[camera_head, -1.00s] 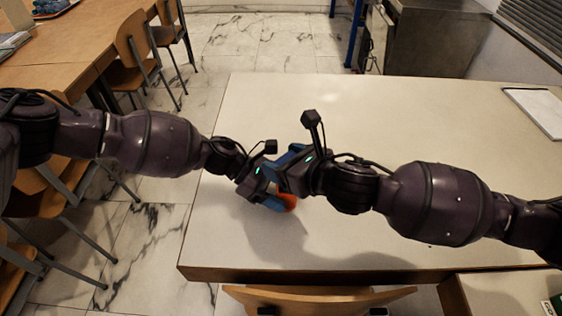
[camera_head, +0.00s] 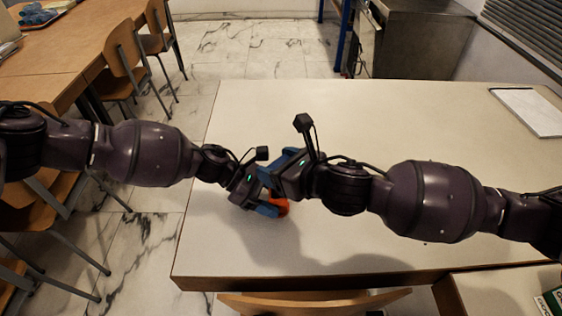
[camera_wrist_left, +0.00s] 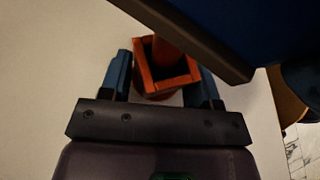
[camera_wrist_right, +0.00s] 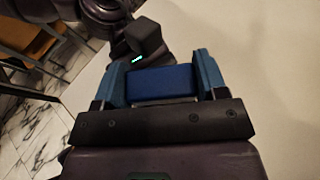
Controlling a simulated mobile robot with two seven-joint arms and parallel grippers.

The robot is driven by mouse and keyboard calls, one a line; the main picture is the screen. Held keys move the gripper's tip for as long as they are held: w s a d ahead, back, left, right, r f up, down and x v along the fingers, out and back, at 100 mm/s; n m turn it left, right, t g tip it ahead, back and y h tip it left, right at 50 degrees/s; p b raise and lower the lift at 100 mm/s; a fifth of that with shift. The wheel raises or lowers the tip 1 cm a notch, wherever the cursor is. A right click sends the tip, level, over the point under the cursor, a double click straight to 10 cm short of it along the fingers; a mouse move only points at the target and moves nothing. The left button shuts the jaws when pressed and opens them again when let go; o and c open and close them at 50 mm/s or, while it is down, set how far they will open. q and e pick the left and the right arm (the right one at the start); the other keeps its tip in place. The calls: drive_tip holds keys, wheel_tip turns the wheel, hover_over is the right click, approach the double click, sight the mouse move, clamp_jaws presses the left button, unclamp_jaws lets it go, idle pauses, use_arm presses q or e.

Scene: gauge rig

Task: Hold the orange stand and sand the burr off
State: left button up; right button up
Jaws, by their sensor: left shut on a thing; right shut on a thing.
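The orange stand (camera_head: 281,207) is at the left part of the table, mostly hidden by my grippers in the head view. My left gripper (camera_wrist_left: 163,82) is shut on it. In the left wrist view the stand (camera_wrist_left: 143,76) shows a square, hollow top with an orange post rising from it. My right gripper (camera_wrist_right: 162,76) is shut on a blue block (camera_wrist_right: 160,83). The block (camera_wrist_left: 240,25) also looms dark over the stand in the left wrist view, with a grey-brown face along its edge. I cannot tell whether block and post touch. The burr cannot be made out.
The pale table (camera_head: 400,110) is clear around the grippers. A white board (camera_head: 533,110) lies at its far right. A wooden chair back (camera_head: 310,303) is at the front edge. Chairs (camera_head: 125,60) and another table stand left.

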drive_tip(key=shift+s+a+f, duration=0.25)
drive_tip(key=shift+s+a, duration=0.15)
drive_tip(key=shift+s, duration=0.1)
drive_tip(key=shift+s+a+f, duration=0.2)
drive_tip(key=shift+s+a, duration=0.2)
drive_tip(key=shift+s, duration=0.05)
drive_tip(key=shift+w+d, duration=0.6)
drive_tip(key=shift+w+r, duration=0.1)
drive_tip(key=shift+w+d+r, duration=0.35)
drive_tip(key=shift+r, duration=0.55)
drive_tip(key=shift+w+d+r, duration=0.3)
drive_tip(key=shift+w+r, duration=0.05)
drive_tip(key=shift+r, duration=0.6)
drive_tip(key=shift+w+d+r, duration=0.35)
drive_tip(key=shift+r, duration=0.55)
